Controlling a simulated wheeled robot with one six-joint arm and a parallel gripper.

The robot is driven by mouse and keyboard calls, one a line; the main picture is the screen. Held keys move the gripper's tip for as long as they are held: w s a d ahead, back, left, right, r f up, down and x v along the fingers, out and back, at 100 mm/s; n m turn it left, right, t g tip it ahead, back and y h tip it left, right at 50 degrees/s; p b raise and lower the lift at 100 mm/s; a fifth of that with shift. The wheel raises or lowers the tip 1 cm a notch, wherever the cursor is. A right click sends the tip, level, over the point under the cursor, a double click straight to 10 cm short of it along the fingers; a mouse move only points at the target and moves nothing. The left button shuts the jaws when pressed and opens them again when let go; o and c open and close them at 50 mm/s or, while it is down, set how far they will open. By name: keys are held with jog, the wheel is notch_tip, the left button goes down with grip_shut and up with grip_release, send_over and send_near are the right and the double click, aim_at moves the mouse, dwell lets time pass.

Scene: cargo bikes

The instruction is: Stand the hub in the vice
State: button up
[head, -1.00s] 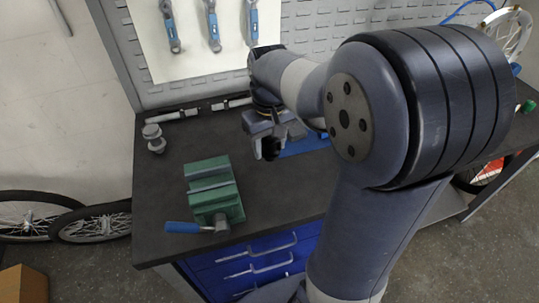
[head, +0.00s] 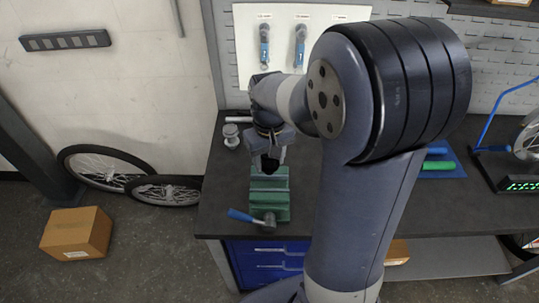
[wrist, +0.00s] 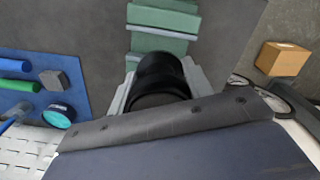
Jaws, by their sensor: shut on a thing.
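The green vice (head: 270,205) stands on the dark bench, with its blue-gripped handle (head: 241,215) at the front left. It also shows at the top of the wrist view (wrist: 162,43). My gripper (head: 268,153) is shut on the black hub (wrist: 160,72), a short dark cylinder between the two grey fingers. In the head view the dark hub (head: 270,165) hangs at the vice's far end and hides part of it. In the wrist view the hub lies just below the vice in the picture. I cannot tell whether it touches the jaws.
A grey spool-shaped part (head: 231,137) stands on the bench left of my gripper. A blue mat (wrist: 50,88) with tools and a tape roll (wrist: 57,115) lies to one side. A tool board (head: 300,30) rises behind. Wheels (head: 115,168) and a cardboard box (head: 77,233) are on the floor.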

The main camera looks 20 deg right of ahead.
jog(key=shift+f+b, duration=2.25)
jog(key=shift+f, duration=0.65)
jog(key=shift+f+b, duration=0.3)
jog(key=shift+f, duration=0.2)
jog(key=o, duration=1.2)
notch_tip(320, 180, up, 11)
jog(key=shift+f, duration=0.1)
